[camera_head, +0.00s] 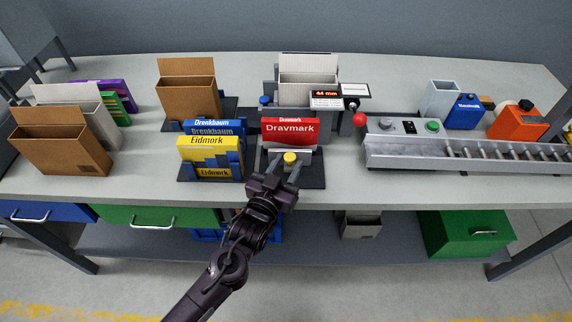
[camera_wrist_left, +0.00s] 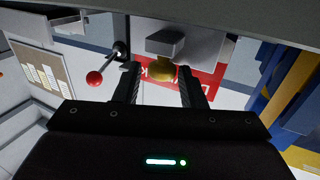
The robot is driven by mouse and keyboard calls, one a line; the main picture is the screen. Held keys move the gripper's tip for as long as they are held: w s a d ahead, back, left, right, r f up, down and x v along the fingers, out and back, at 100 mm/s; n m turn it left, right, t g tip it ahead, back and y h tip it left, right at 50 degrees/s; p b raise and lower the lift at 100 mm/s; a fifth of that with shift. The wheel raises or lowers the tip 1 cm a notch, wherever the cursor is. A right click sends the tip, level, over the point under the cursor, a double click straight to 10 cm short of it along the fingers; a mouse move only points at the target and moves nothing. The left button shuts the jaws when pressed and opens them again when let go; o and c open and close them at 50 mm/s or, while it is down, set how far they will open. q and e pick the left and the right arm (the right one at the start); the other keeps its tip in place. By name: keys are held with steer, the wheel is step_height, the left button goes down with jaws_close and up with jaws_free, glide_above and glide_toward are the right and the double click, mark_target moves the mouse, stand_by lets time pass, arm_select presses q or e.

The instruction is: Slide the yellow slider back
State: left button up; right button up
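The yellow slider (camera_head: 290,158) is a round knob at the front of a dark stand (camera_head: 312,181), just before the red Dravmark box (camera_head: 291,131). My left gripper (camera_head: 286,167) reaches up to it from the front, its two fingers spread. In the left wrist view the yellow slider (camera_wrist_left: 161,72) shows between the fingertips below a grey block (camera_wrist_left: 168,46), with gaps on both sides. The fingers are not closed on it. I cannot tell how far it sits between them in depth. My right gripper is not in view.
The Eidmork rack (camera_head: 240,172) with yellow and blue boxes stands close to the left. A lever with a red ball (camera_head: 359,119) rises to the right, before a long conveyor (camera_head: 460,158). Open brown cartons (camera_head: 62,153) stand farther left. The bench's front edge lies below the stand.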

arm_select(q)
steer(key=b+v, duration=0.1)
steer(key=v, duration=0.7)
steer(key=shift+w, duration=0.1)
stand_by(0.4)
